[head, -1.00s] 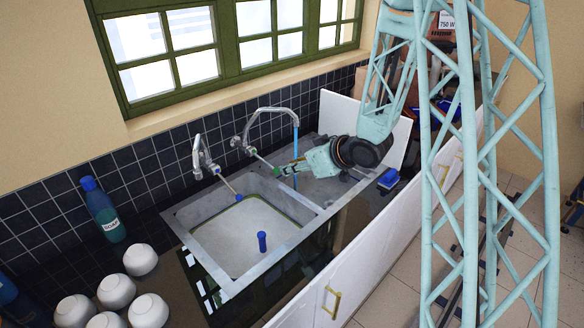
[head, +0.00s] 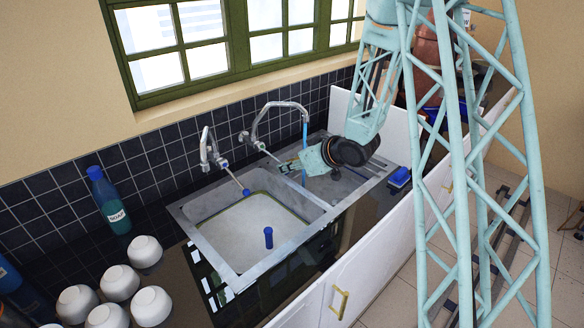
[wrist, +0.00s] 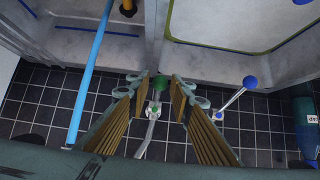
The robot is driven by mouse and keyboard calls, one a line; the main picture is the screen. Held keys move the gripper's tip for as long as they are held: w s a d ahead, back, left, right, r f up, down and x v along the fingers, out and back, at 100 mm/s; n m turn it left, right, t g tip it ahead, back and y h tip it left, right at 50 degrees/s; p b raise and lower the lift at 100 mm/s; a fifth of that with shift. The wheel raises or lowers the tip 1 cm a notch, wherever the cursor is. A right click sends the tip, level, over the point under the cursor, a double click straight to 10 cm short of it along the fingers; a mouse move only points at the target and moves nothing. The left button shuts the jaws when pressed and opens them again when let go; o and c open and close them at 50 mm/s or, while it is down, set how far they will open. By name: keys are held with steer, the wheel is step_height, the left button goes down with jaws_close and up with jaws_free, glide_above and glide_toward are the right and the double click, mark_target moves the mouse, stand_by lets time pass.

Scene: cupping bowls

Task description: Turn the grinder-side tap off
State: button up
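The right-hand tap (head: 282,104) is on the side toward the orange machine. A blue water stream (head: 304,148) runs from its spout and also shows in the wrist view (wrist: 90,75). Its lever (head: 268,152) ends in a green knob (wrist: 158,82). My gripper (head: 284,166) is at this lever's end. In the wrist view my gripper (wrist: 158,88) is open, with a finger on each side of the green knob and gaps on both sides. The left-hand tap (head: 206,150) has a lever with a blue knob (wrist: 250,82); no stream shows from it.
The double sink (head: 190,222) lies below the taps, with a blue-topped upright plug (head: 268,238) in the left basin. A soap bottle (head: 108,200) and several white bowls (head: 120,282) stand at left. A white panel (head: 345,112) stands behind my arm.

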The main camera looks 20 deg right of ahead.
steer(key=c, duration=0.4)
steer(key=shift+w, duration=0.1)
steer(key=shift+w+a+f+t+y+b, duration=0.15)
steer(key=shift+f+t+b, duration=0.25)
steer(key=shift+b, duration=1)
steer(key=shift+w+f+t+y+b, duration=0.15)
steer(key=shift+f+b, duration=0.35)
steer(key=shift+b, duration=0.95)
steer(key=shift+a+f+t+y+b, duration=0.15)
steer(key=shift+f+t+b, duration=0.25)
steer(key=shift+b, duration=1)
steer(key=shift+f+t+y+b, duration=0.25)
steer(key=shift+f+t+b, duration=0.1)
steer(key=shift+f, duration=0.25)
steer(key=o, duration=0.8)
steer(key=shift+r, duration=0.15)
steer(key=shift+c, duration=0.2)
steer(key=shift+d, duration=0.1)
steer(key=v, duration=1.1)
steer(key=shift+s+d+r, duration=0.15)
steer(key=shift+s+r, duration=0.1)
steer(key=shift+s, duration=0.05)
